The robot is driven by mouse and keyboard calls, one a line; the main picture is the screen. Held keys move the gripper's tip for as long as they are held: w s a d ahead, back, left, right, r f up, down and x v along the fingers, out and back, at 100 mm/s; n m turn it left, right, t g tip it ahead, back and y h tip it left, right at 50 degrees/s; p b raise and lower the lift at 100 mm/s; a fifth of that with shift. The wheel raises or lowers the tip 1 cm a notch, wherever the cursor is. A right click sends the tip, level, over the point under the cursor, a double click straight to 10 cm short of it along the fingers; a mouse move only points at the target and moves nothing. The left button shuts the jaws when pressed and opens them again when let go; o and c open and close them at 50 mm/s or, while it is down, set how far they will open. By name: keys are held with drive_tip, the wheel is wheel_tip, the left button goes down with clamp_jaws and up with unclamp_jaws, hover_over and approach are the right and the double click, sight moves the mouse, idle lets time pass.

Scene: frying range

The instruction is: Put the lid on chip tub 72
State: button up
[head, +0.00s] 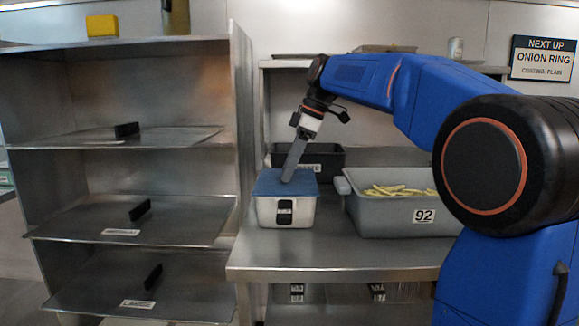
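A small white tub (287,219) stands at the left of the steel table, with a black and white tag on its front. A flat blue lid (266,183) lies across its top. My gripper (288,180) points down at the lid, its fingertips at or very near the lid's top. The fingers overlap edge-on, so their opening is hidden, and I cannot tell whether they grip anything. A larger grey tub (381,216) marked 92 stands open to the right, holding pale chips (399,190). No number 72 is readable.
A dark bin (333,160) with a partly hidden label stands behind the white tub. A steel rack (242,130) with several labelled trays is on the left. The table's front edge (332,272) is bare. A sign (543,59) reads "NEXT UP ONION RING".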

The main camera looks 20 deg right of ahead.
drive_tip(key=o, duration=0.3)
drive_tip(key=shift+r, duration=0.1)
drive_tip(key=v, duration=1.7)
drive_tip(key=shift+r, duration=0.1)
